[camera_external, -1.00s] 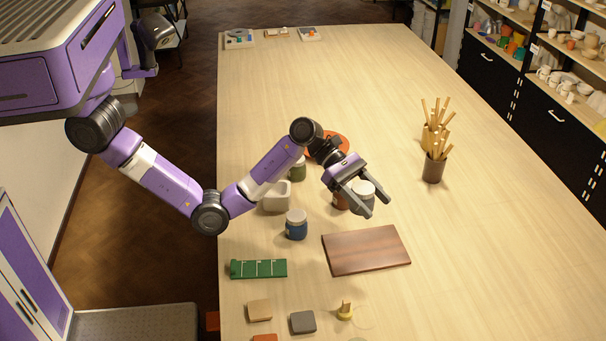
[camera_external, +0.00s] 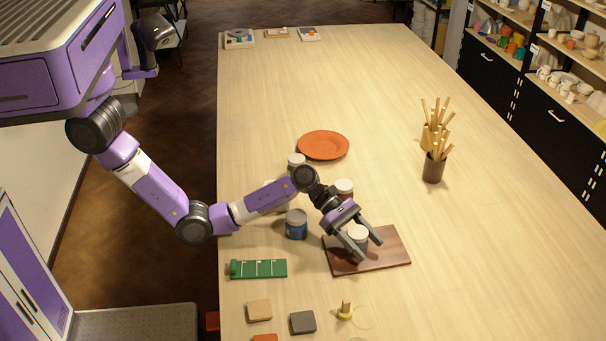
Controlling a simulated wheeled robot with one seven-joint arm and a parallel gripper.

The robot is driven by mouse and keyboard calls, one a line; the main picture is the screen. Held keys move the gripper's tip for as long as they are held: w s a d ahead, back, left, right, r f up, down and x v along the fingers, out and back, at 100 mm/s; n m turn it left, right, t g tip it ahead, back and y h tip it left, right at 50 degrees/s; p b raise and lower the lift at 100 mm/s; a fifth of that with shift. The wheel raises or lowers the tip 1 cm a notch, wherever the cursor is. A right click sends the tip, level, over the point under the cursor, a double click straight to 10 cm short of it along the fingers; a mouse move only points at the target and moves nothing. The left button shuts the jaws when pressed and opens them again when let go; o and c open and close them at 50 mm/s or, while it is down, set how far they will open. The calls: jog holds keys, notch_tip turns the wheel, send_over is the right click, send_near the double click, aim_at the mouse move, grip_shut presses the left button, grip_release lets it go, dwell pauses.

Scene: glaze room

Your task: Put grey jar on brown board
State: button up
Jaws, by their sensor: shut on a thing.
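The grey jar (camera_external: 358,242) with a pale lid is between the fingers of my gripper (camera_external: 364,245), which is shut on it. The jar looks upright and is at the brown board (camera_external: 388,258), over its left-middle part. I cannot tell whether its base touches the board. The brown board lies flat on the table and carries nothing else that I can see.
A blue jar (camera_external: 296,225) stands left of the board, and a brown jar (camera_external: 344,189) stands behind my gripper.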

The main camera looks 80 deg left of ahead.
jog(key=shift+f, duration=0.1)
jog(key=o, duration=1.6)
jog(key=shift+o, duration=0.2)
jog(key=shift+s+a+r, duration=0.1)
jog(key=shift+a+r, duration=0.1)
jog(key=shift+a, duration=0.05)
jog(key=v, duration=1.1)
jog(key=shift+s+a, duration=0.1)
jog(key=shift+s, duration=0.15)
